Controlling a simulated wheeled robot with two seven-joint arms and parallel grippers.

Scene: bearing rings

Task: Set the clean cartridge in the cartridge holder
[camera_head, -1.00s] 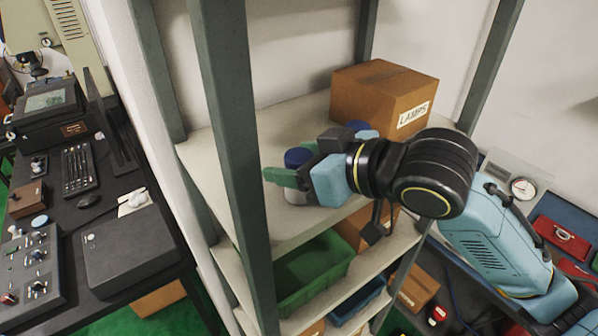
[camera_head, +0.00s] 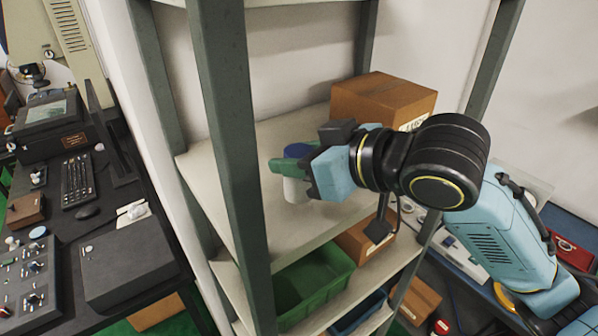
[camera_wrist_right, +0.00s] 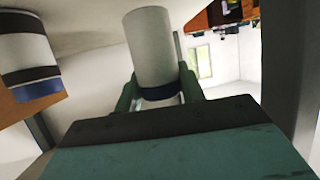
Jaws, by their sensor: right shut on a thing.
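My right gripper (camera_head: 294,172) is shut on a cartridge, a plain white cylinder (camera_head: 294,190) with a blue end, over the shelf's left part. In the right wrist view the same cartridge (camera_wrist_right: 152,48) stands between the green fingers, its blue end nearest the gripper. I cannot make out the cartridge holder. My left gripper is not in view.
A cardboard box (camera_head: 375,95) stands at the back of the upper shelf (camera_head: 255,235). A grey post (camera_head: 232,150) rises at the front left. A green bin (camera_head: 310,285) is on the shelf below. A bench with a white tray (camera_head: 462,255) lies at the right.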

